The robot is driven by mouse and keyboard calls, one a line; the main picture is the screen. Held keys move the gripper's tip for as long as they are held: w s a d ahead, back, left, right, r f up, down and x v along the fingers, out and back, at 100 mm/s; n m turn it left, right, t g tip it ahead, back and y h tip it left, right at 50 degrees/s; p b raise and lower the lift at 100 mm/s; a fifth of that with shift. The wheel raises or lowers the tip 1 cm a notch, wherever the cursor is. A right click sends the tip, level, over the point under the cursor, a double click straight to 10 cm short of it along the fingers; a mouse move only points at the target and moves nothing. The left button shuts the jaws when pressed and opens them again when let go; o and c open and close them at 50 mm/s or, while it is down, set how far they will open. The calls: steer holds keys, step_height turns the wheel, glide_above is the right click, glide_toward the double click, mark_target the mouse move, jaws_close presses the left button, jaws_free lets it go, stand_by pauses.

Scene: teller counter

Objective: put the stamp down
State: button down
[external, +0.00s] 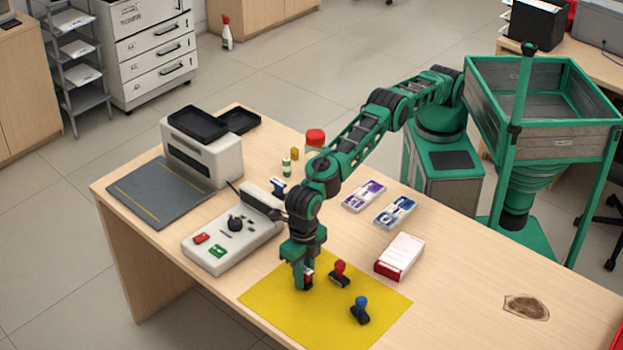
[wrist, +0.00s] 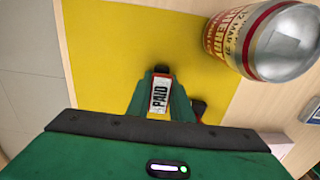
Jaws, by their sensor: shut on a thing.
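My gripper (external: 304,282) points down over the yellow mat (external: 262,298) and is shut on a stamp. In the wrist view the held stamp (wrist: 160,95) shows a white label reading PAID, between the fingers. In the external view only a small red and white part of it (external: 308,275) shows. The gripper is low over the mat; I cannot tell whether the stamp touches it. A red-knobbed stamp (external: 340,272) stands just right of my gripper, partly hidden in the wrist view (wrist: 199,107). A blue-knobbed stamp (external: 360,308) stands further right on the mat.
A grey keypad device (external: 215,259) stands left of the mat, a red and white box (external: 400,257) to its right. Behind lie two banknote packs (external: 364,196) (external: 395,212) and a printer (external: 212,162). The mat's front part is clear.

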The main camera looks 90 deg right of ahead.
steer(key=shift+f, duration=0.15)
steer(key=c, duration=1.6)
jaws_free()
steer(key=shift+r, duration=3.95)
